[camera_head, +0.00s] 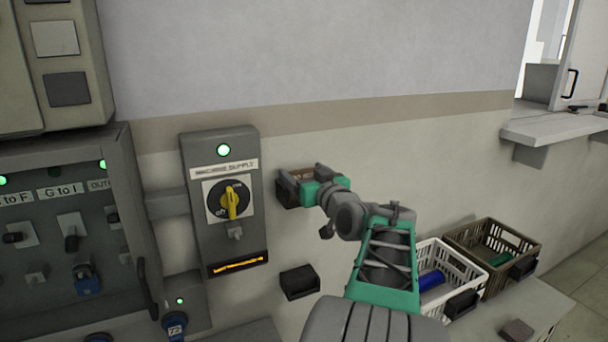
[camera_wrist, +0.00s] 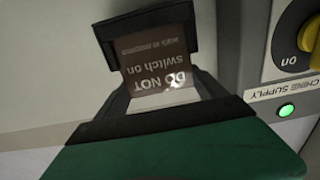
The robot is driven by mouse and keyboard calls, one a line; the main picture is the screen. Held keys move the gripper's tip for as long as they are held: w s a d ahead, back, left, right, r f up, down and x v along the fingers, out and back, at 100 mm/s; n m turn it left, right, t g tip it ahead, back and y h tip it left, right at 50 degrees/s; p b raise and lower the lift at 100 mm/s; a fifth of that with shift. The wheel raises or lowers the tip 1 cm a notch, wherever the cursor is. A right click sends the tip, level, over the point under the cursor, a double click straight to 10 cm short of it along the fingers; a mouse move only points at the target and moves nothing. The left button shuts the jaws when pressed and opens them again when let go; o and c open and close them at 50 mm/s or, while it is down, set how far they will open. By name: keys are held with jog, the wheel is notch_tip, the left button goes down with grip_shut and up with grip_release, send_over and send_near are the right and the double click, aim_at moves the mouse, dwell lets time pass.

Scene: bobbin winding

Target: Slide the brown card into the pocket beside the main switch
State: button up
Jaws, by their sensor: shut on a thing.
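The brown card (camera_wrist: 155,62) shows its "DO NOT switch on" print upside down in the wrist view. It also shows in the head view (camera_head: 302,173). My gripper (camera_wrist: 158,88) is shut on the card by its outer end. The dark pocket (camera_wrist: 150,22) is on the wall right of the main switch in the head view (camera_head: 286,193). The pocket's dark band covers the card's far end, so the card seems partly inside; how deep is hidden. The main switch (camera_head: 230,200) has a yellow knob under a "MACHINE SUPPLY" label and lit green lamp.
A black holder (camera_head: 299,282) sticks out of the wall below the pocket. A control cabinet (camera_head: 60,215) stands at left. A white crate (camera_head: 466,268) and a brown crate (camera_head: 520,248) sit at right. The wall above the pocket is clear.

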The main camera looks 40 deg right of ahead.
jog(key=shift+f+b, duration=0.5)
jog(key=shift+b, duration=0.3)
jog(key=shift+r, duration=0.1)
jog(key=o, duration=1.3)
jog(key=shift+c, duration=0.2)
jog(key=b+v, duration=0.2)
jog(key=v, duration=0.6)
jog(key=shift+w, duration=0.1)
